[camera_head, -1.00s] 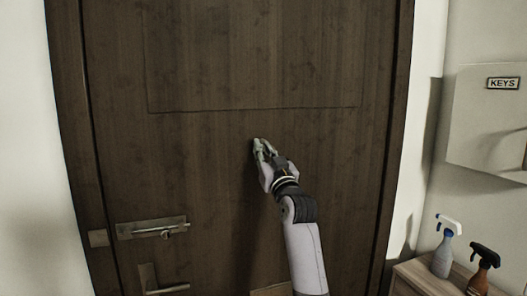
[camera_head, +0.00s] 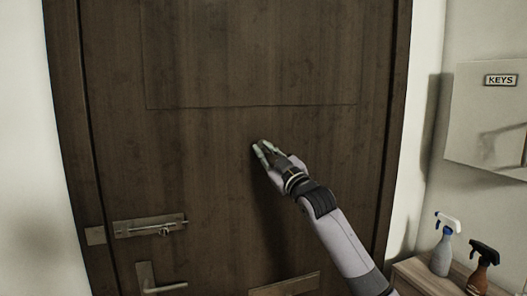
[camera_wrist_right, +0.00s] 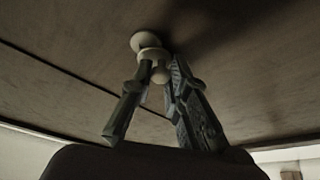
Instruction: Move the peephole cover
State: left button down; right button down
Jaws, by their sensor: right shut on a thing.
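The peephole cover (camera_wrist_right: 152,54) shows in the right wrist view as a small pale round piece, beside a pale disc (camera_wrist_right: 143,41) on the door. My right gripper (camera_wrist_right: 160,68) has its dark fingers closed around the cover's pale end. In the head view my right gripper (camera_head: 263,149) is at the middle of the dark wooden door (camera_head: 220,190), below the panel line. Its hand hides the cover there. I cannot tell how far the cover is turned. My left gripper is not in view.
A latch (camera_head: 150,226) and a lever handle (camera_head: 158,283) sit at the door's lower left. A metal plate (camera_head: 285,286) is low on the door. A key box (camera_head: 488,115) hangs at right, above two spray bottles (camera_head: 441,252) on a cabinet (camera_head: 425,278).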

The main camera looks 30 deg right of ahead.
jog(key=shift+d+r+n+y+p, duration=0.1)
jog(key=shift+d+n+y+p, duration=0.25)
jog(key=shift+n, duration=0.45)
jog(key=n+g+y+p, duration=0.1)
jog(key=n+p, duration=0.2)
jog(key=d+n+g+p, duration=0.1)
jog(key=n+p, duration=0.1)
jog(key=n, duration=0.1)
jog(key=n+y+p, duration=0.1)
jog(key=n+p, duration=0.2)
jog(key=shift+s+d+f+g+y+p, duration=0.3)
jog(key=shift+d+f+g+y+p, duration=0.05)
jog(key=shift+d+g, duration=0.05)
jog(key=shift+f, duration=0.15)
jog(key=c, duration=1.5)
grip_release()
jog(key=shift+c, duration=0.2)
